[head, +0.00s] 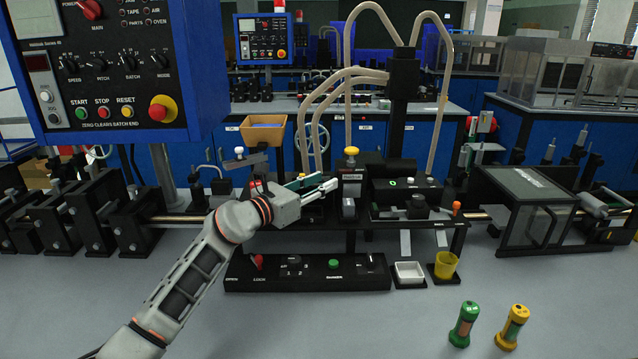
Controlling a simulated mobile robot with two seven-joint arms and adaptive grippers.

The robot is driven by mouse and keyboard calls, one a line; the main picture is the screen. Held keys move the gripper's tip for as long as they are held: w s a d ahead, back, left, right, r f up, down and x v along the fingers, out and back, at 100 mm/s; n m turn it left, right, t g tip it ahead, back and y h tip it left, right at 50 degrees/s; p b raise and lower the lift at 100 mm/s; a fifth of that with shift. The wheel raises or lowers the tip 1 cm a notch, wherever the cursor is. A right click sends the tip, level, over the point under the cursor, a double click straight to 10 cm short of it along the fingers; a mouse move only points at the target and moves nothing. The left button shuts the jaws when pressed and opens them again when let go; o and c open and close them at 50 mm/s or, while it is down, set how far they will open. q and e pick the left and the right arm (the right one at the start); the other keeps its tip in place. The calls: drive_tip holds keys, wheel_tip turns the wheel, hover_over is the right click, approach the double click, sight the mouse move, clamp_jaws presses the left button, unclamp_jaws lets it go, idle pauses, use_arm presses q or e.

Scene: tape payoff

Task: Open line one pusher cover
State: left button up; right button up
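My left gripper (326,184) reaches in from the lower left to the middle of the machine line. Its fingertips are just left of a small dark block with a white label (352,176) and a yellow knob (351,151) above it. The label is too small to read surely, so I cannot tell whether this is the pusher cover. The gripper covers part of the mechanism behind it. I cannot tell whether the fingers touch anything or how far apart they are. My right gripper is not in view.
A low black control strip (310,272) lies in front. A white tray (408,274) and yellow cup (445,265) stand right of it. Green (464,324) and yellow (512,327) cylinders stand at front right. A blue control panel (105,70) fills the upper left. A glass-sided cover (528,226) stands right.

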use_arm(q)
drive_tip(key=v, duration=1.2)
idle(0.3)
